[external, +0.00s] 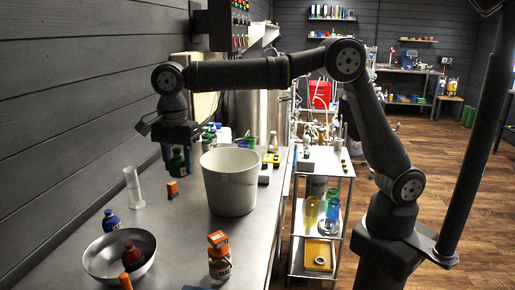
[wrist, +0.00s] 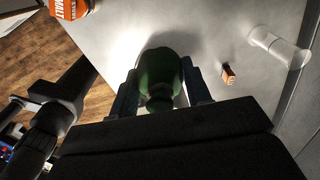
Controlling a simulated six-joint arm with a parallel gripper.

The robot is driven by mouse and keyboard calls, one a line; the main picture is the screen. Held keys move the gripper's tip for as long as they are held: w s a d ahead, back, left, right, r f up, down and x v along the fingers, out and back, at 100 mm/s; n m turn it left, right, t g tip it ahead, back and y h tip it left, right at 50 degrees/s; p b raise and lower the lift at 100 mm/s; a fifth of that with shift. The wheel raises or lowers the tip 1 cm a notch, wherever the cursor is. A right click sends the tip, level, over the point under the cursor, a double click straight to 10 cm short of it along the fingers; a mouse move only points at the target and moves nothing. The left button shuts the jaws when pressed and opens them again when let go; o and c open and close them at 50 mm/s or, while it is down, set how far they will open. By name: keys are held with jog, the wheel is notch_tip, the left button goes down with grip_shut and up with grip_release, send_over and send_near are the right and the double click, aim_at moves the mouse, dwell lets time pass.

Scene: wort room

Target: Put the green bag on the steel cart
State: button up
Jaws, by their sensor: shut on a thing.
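My gripper (external: 178,150) points down over the left part of the steel counter. It is shut on a green, rounded item (wrist: 160,80) that looks more like a bottle with a neck than a bag. The item also shows below the gripper in the external view (external: 178,163). I cannot tell whether it touches the counter. The steel cart (external: 326,164) stands right of the counter, with small dark items on its top and jars on its lower shelf. The cart's top is not clear in the wrist view.
A white bucket (external: 230,182) stands on the counter between my gripper and the cart. Around are a clear cylinder (external: 133,187), a small orange block (external: 172,189), a steel bowl (external: 120,262) holding a red-brown bottle, and an orange-topped malt container (external: 219,257).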

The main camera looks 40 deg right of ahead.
jog(key=w+d+m, duration=0.6)
jog(key=w+d, duration=2)
jog(key=d, duration=0.2)
jog(key=w+d+m, duration=0.1)
jog(key=w+d, duration=0.2)
jog(key=d, duration=0.5)
jog(key=w+d+m, duration=0.1)
jog(key=w+d, duration=0.1)
jog(key=d, duration=0.5)
jog(key=s+d+m, duration=0.1)
jog(key=d+m, duration=0.4)
jog(key=d, duration=2.4)
jog(key=s+d+m, duration=0.2)
jog(key=s+d, duration=0.4)
jog(key=d, duration=0.5)
jog(key=s+d+m, duration=0.2)
jog(key=s+d, duration=0.4)
jog(key=d, duration=0.5)
send_over(323, 157)
jog(key=f, duration=2.4)
jog(key=shift+s+a+f, duration=0.1)
jog(key=shift+s+a, duration=0.1)
jog(key=shift+s, duration=0.05)
jog(key=shift+f, duration=2.05)
